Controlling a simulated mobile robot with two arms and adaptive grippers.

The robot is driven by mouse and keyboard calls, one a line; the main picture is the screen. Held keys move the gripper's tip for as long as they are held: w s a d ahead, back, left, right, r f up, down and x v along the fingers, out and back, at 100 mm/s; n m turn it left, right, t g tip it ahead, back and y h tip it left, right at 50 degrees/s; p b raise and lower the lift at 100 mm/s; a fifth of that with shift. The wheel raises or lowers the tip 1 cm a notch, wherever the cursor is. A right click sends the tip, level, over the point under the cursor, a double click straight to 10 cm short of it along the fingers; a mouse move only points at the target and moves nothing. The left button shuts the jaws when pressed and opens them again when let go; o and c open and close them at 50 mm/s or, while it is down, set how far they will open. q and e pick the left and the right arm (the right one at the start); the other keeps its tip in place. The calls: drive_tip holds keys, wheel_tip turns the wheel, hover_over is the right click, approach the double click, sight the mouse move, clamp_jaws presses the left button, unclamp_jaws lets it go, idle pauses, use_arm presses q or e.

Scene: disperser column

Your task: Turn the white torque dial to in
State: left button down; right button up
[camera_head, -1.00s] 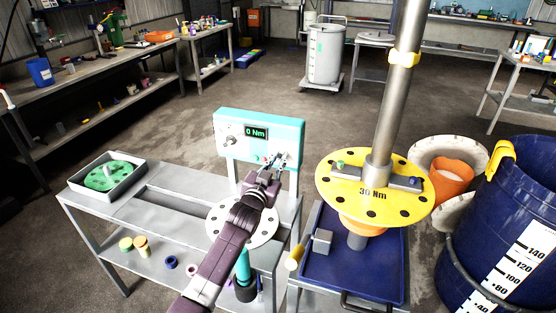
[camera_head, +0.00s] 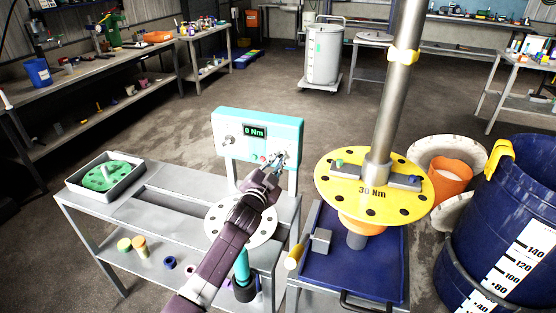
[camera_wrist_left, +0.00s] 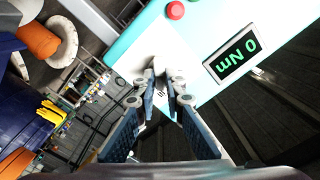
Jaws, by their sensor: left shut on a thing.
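The control panel (camera_head: 237,126) is a teal-framed box with a white face, standing at the back of the grey bench. Its display (camera_head: 255,132) reads 0 Nm; it also shows in the left wrist view (camera_wrist_left: 236,55). My left gripper (camera_head: 279,160) is at the lower right of the panel face. In the left wrist view its fingers (camera_wrist_left: 162,88) are close together on the white torque dial (camera_wrist_left: 158,67), which they partly hide. A red button (camera_wrist_left: 175,10) is beside it. My right gripper is in no view.
A yellow disc marked 30 Nm (camera_head: 374,205) on a steel shaft (camera_head: 393,105) stands just right of the panel. A white disc with holes (camera_head: 262,236) lies under my left arm. A green disc sits in a grey tray (camera_head: 134,187). A blue barrel (camera_head: 515,225) is at right.

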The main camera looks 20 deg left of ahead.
use_arm(q)
drive_tip(key=c, duration=2)
unclamp_jaws()
drive_tip(key=s, duration=1.2)
drive_tip(key=shift+a, duration=0.2)
drive_tip(key=shift+f, duration=0.1)
